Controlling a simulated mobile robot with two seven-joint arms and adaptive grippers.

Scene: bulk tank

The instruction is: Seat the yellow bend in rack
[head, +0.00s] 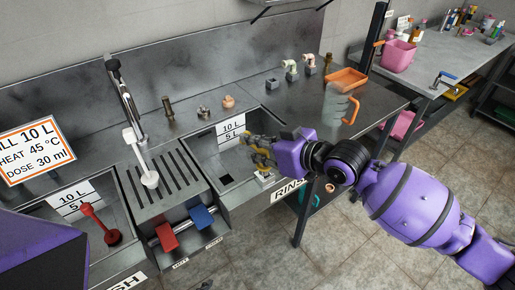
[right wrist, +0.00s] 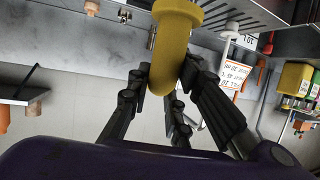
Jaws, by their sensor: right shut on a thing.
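The yellow bend (right wrist: 174,50) is a thick rounded tube with a flanged end, held between the dark fingers of my right gripper (right wrist: 165,92). In the head view my right gripper (head: 262,153) is over the front right of the rinse basin, shut on the bend, which the fingers partly hide. The nearest grey holder (head: 272,84) looks empty. I cannot tell for certain that this row is the rack. My left gripper is out of view.
A tall faucet (head: 125,95) and a slotted drainer (head: 165,177) stand left of the rinse basin (head: 205,150). An orange tray (head: 346,79) and an orange curved handle (head: 352,110) are on the right counter. The counter between basin and tray is mostly clear.

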